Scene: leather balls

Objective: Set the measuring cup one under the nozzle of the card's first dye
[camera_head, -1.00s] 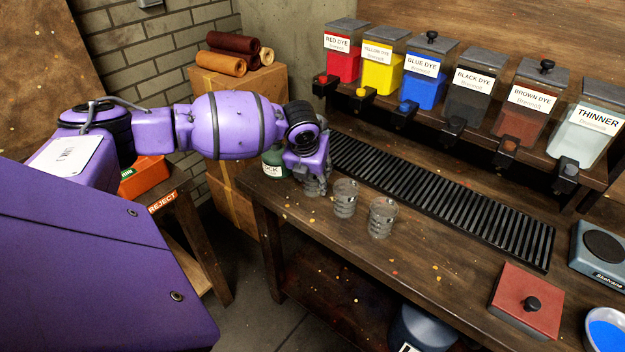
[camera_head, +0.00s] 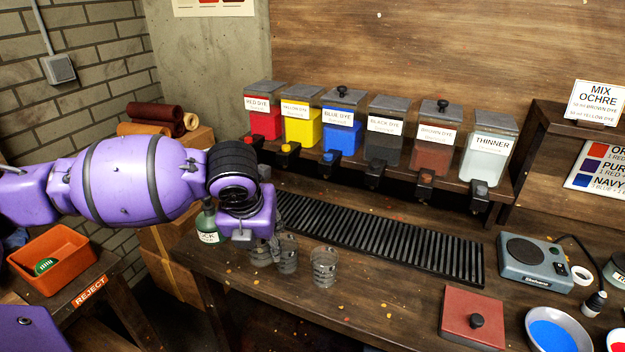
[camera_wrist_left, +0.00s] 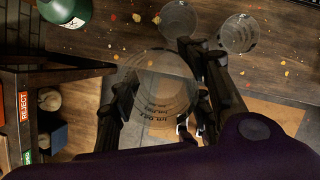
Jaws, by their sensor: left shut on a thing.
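My left gripper (camera_head: 258,240) is shut on a clear measuring cup (camera_wrist_left: 155,75) at the left end of the bench. In the left wrist view the cup sits between the two fingers, and its printed marks show. Two more clear cups (camera_head: 287,254) (camera_head: 323,266) stand on the bench to the right of it. I cannot read which cup is number one. The card (camera_head: 597,102) reads MIX OCHRE, with BROWN DYE on its first line and yellow below. The brown dye tank (camera_head: 433,150) is fifth from the left, with its nozzle (camera_head: 425,182) above the slatted drip tray (camera_head: 380,240).
Red, yellow, blue, black and thinner tanks (camera_head: 488,158) share the rack. A green bottle (camera_head: 207,222) stands close left of my gripper. A red block with a knob (camera_head: 472,315), a scale (camera_head: 535,262) and a blue-filled bowl (camera_head: 553,333) occupy the right.

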